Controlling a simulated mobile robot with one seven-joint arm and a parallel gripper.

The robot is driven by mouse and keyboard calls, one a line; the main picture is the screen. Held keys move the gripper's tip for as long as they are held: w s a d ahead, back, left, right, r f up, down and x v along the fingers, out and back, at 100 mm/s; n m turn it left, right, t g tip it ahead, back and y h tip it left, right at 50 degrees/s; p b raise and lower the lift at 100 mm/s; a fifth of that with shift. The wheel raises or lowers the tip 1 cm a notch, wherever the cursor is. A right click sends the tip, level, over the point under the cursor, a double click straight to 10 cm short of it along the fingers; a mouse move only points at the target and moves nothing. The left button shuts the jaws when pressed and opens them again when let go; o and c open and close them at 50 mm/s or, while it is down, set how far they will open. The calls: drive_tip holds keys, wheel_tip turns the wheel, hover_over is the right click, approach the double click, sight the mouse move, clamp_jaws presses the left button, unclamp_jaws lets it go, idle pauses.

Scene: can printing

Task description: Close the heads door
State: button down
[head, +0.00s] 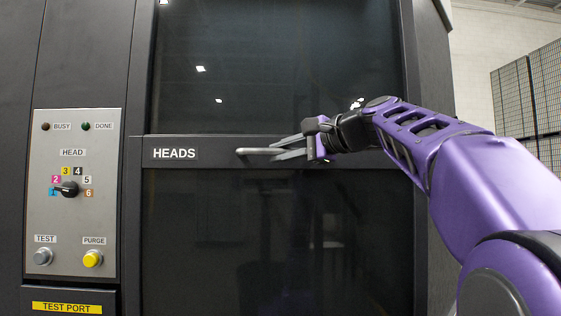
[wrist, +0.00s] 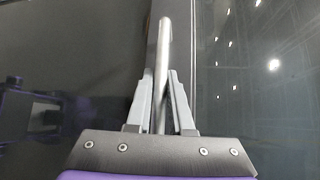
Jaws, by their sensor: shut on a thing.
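The heads door (head: 285,220) is a dark panel with glass above and below a crossbar labelled HEADS. In the head view it looks flush, or nearly so, with the machine frame around it. Its metal handle (head: 250,151) sticks out from the crossbar, and it also shows in the wrist view (wrist: 163,50). My gripper (head: 285,149) reaches in from the right, with its fingers at the right part of the handle. In the wrist view the two grey fingers stand either side of the handle bar and are shut on it.
A grey control panel (head: 77,225) with a HEAD dial, lamps and TEST and PURGE buttons is left of the door. A TEST PORT label (head: 67,307) is below it. Stacked pallets of cans (head: 530,105) stand at the far right by a pale wall.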

drive_tip(key=shift+s+r, duration=0.1)
drive_tip(key=shift+r, duration=0.35)
drive_tip(key=c, duration=0.8)
unclamp_jaws()
drive_tip(key=shift+f, duration=0.15)
drive_tip(key=shift+d, duration=0.15)
drive_tip(key=shift+s+d, duration=0.2)
drive_tip(key=shift+d, duration=0.05)
drive_tip(key=b+v, duration=0.1)
drive_tip(key=v, duration=1.5)
drive_tip(key=shift+s+d, duration=0.1)
drive_tip(key=shift+s, duration=0.2)
